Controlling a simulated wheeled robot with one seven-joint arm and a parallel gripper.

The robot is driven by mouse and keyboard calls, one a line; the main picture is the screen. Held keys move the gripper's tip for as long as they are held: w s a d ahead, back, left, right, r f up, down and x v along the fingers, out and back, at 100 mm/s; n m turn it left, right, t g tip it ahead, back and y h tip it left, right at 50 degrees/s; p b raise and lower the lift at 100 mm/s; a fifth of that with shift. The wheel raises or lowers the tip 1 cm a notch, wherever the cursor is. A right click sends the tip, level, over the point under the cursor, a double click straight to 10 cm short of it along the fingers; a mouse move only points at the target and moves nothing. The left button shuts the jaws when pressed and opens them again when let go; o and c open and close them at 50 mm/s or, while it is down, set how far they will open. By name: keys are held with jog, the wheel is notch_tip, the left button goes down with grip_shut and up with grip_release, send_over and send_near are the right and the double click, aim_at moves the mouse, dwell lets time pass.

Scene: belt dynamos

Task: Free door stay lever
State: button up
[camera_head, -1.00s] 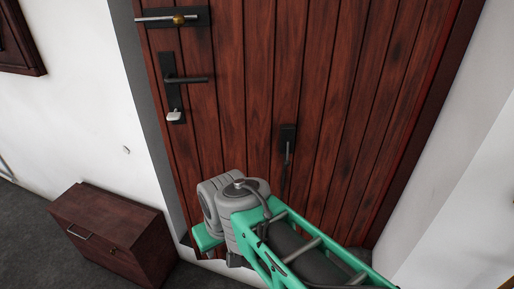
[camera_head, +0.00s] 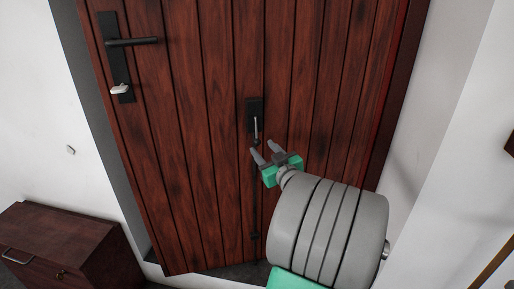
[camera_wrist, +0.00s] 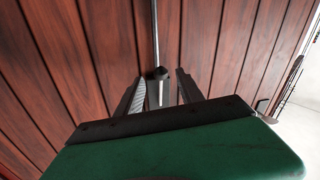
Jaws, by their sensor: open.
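The door stay has a black plate (camera_head: 254,108) on the wooden door, with a short metal lever (camera_head: 256,130) hanging down from it. My gripper (camera_head: 264,149) is just below and right of the lever's lower end, its two fingers apart and empty. In the wrist view, a metal rod (camera_wrist: 155,35) comes down from the top edge to a dark end. That end lies between the tips of my open gripper (camera_wrist: 160,80) in the picture. I cannot tell whether the fingers reach around it in depth.
The plank door (camera_head: 205,150) fills the middle. A black handle (camera_head: 130,42) with a light thumb-turn (camera_head: 121,89) is at upper left. A brown cabinet (camera_head: 65,245) stands at lower left; a white wall (camera_head: 455,140) bounds the right.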

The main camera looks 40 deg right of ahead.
aim_at(257, 143)
jog(key=x, duration=0.5)
jog(key=shift+w, duration=0.1)
jog(key=shift+c, duration=0.3)
grip_shut()
dwell(1.0)
